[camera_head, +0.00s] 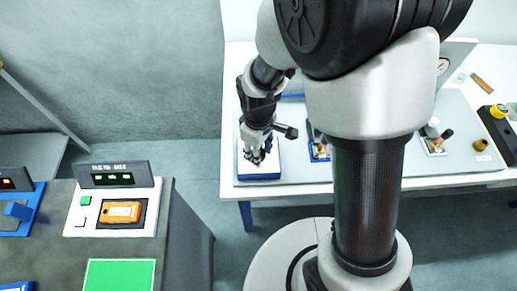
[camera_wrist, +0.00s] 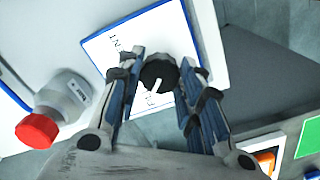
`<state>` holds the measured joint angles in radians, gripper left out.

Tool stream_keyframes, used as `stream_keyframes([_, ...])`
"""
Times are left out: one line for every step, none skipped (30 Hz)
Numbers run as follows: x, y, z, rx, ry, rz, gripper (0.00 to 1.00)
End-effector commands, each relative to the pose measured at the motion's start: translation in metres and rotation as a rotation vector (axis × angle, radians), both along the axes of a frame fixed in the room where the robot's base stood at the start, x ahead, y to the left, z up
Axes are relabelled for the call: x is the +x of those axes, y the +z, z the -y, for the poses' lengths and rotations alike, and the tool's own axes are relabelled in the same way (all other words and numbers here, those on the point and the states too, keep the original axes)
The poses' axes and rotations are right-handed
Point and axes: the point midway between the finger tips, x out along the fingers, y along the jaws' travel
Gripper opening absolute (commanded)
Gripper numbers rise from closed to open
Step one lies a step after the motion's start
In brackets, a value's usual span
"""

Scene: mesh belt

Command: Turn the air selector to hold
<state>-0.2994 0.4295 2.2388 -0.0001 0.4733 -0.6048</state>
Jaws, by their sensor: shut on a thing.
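The air selector is a round black knob (camera_wrist: 158,73) with a white pointer line, on a white panel (camera_wrist: 110,42) with a blue edge in the wrist view. The pointer aims down and slightly left in that picture. Letters beginning "IN" show left of the knob; other lettering below it is too small to read surely. My gripper (camera_wrist: 160,67) is shut on the knob, one finger on each side. In the head view my gripper (camera_head: 257,152) is over the blue-edged white panel (camera_head: 262,176) at the bench's left end and hides the knob.
Other fixtures, including a gauge (camera_head: 443,66) and a yellow-topped block (camera_head: 497,111), are along the bench. An orange device (camera_head: 120,212) sits on a separate counter at lower left.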

Motion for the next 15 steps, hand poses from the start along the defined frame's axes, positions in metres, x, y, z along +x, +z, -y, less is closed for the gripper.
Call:
stream_keyframes([0.0001,0.0002,-0.0001,0.0,-0.006,0.0,0.1])
stream_keyframes([0.0001,0.0002,-0.0001,0.0,-0.012,0.0,0.1])
stream_keyframes([0.0001,0.0002,-0.0001,0.0,-0.022,0.0,0.1])
stream_keyframes([0.0001,0.0002,-0.0001,0.0,-0.03,0.0,0.1])
stream_keyframes([0.0001,0.0002,-0.0001,0.0,-0.041,0.0,0.1])
stream_keyframes([0.0001,0.0003,-0.0001,0.0,-0.059,0.0,0.1])
stream_keyframes([0.0001,0.0003,-0.0001,0.0,-0.073,0.0,0.1])
stream_keyframes([0.0001,0.0003,-0.0001,0.0,-0.09,0.0,0.1])
stream_keyframes([0.0001,0.0003,-0.0001,0.0,-0.115,0.0,0.1])
stream_keyframes([0.0001,0.0004,-0.0001,0.0,-0.134,0.0,0.1])
stream_keyframes([0.0001,0.0004,-0.0001,0.0,-0.157,0.0,0.1])
stream_keyframes([0.0001,0.0004,-0.0001,0.0,-0.188,0.0,0.1])
stream_keyframes([0.0001,0.0004,-0.0001,0.0,-0.212,0.0,0.1])
stream_keyframes([0.0,0.0004,-0.0001,0.0,-0.236,0.0,0.1])
stream_keyframes([0.0,0.0004,-0.0001,0.0,-0.271,0.0,0.1])
